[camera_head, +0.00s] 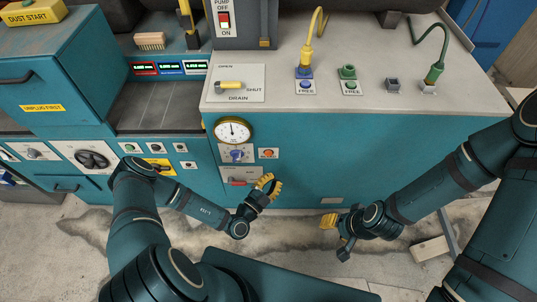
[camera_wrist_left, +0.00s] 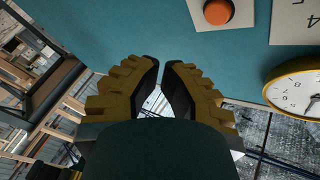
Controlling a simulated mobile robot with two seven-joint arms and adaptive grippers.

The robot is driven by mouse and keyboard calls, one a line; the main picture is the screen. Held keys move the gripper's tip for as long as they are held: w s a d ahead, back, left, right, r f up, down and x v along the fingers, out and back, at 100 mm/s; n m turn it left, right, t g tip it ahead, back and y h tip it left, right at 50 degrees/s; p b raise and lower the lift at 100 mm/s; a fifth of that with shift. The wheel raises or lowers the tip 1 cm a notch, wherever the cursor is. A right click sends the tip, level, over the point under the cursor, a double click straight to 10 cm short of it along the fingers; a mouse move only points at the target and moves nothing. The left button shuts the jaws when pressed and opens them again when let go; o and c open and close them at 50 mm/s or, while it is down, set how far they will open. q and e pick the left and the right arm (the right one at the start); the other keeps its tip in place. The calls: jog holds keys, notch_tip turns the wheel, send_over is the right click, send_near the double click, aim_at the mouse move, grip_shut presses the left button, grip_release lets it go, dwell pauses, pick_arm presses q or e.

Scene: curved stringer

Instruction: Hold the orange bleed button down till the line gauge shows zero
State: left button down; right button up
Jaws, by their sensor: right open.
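The orange bleed button (camera_head: 268,153) is on a small white plate on the teal cabinet front, right of a blue knob. It also shows in the left wrist view (camera_wrist_left: 217,12), at the top edge. The round, yellow-rimmed gauge (camera_head: 232,130) is above and left of it; its needle points roughly upward, and its figures are too small to read. The gauge shows partly in the left wrist view (camera_wrist_left: 297,88). My left gripper (camera_head: 268,183) is below the button and apart from it, fingertips almost together, nothing between them. My right gripper (camera_head: 330,225) is open and empty, low and right.
A red-handled switch (camera_head: 240,182) is just left of my left gripper. The drain lever (camera_head: 230,86) and hose couplings (camera_head: 304,72) are on the grey top. The cabinet front right of the button is bare. A wood block (camera_head: 431,249) lies on the floor.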

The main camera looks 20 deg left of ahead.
pick_arm(q)
jog(key=w+a+b, duration=0.1)
jog(key=w, duration=0.5)
jog(key=shift+a+b, duration=0.35)
jog(key=shift+a, duration=0.05)
jog(key=shift+w, duration=0.2)
dwell(1.0)
jog(key=shift+w+a, duration=0.15)
jog(key=shift+w, duration=0.15)
jog(key=shift+w+a+b, duration=0.1)
jog(key=shift+w+b, duration=0.2)
jog(key=shift+w, duration=0.1)
dwell(2.0)
jog(key=shift+s, duration=0.1)
jog(key=shift+s+d, duration=0.25)
jog(key=shift+s, duration=0.45)
jog(key=shift+p, duration=0.3)
jog(key=shift+s+d+p, duration=0.2)
jog(key=shift+s+d, duration=0.05)
jog(key=shift+s, duration=0.55)
jog(key=shift+s+d+p, duration=0.2)
jog(key=shift+s+p, duration=0.05)
jog(key=shift+s, duration=0.6)
jog(key=shift+s+d+p, duration=0.2)
jog(key=shift+s+d, duration=0.05)
jog(key=shift+s, duration=0.55)
